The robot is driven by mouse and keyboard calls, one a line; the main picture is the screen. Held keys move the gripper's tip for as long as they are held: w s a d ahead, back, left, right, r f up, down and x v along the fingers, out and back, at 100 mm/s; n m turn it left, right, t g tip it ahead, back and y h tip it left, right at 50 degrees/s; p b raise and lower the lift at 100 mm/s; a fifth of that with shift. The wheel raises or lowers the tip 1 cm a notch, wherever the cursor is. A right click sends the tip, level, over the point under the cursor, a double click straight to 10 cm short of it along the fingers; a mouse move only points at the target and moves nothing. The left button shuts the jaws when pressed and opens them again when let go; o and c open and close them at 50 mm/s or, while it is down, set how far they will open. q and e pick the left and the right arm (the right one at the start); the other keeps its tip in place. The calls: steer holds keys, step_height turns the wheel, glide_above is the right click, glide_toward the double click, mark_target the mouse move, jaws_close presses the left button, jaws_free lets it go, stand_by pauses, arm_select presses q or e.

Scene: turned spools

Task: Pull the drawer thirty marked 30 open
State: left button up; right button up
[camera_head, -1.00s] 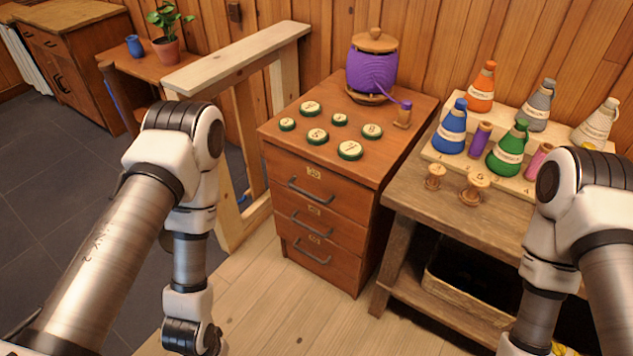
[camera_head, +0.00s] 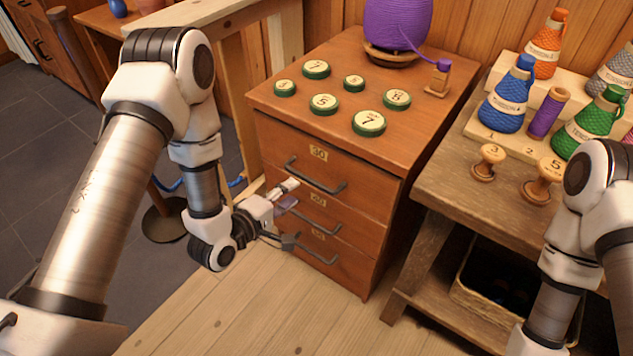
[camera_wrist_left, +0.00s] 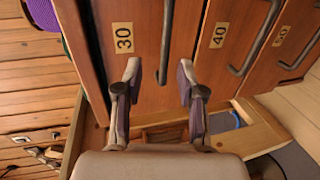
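My left gripper (camera_head: 292,212) is open and empty in front of the cabinet, left of the handle's middle. In the left wrist view the gripper (camera_wrist_left: 159,76) points at the drawer front, fingers spread, with the drawer 30 handle (camera_wrist_left: 167,38) seen between the fingertips. I cannot tell if the fingers touch anything. My right gripper is out of view; only its arm shows.
Drawers marked 40 (camera_head: 350,222) and 50 (camera_head: 345,262) below are shut, with similar handles. A wooden frame (camera_head: 228,85) stands left; a workbench (camera_head: 450,190) with spools stands right.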

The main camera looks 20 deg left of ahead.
mark_target(307, 180)
arm_select(q)
steer(key=shift+w+d+f+t+b, duration=0.1)
steer(key=shift+w+f+t+b, duration=0.05)
steer(key=shift+w+f+b, duration=0.4)
steer(key=shift+w+f+t+b, duration=0.2)
steer(key=shift+w+b, duration=0.1)
steer(key=shift+w, duration=0.3)
steer(key=x, duration=0.6)
steer(key=shift+w+f+b, duration=0.25)
steer(key=shift+w+b, duration=0.05)
steer(key=shift+b, duration=0.1)
jaws_close()
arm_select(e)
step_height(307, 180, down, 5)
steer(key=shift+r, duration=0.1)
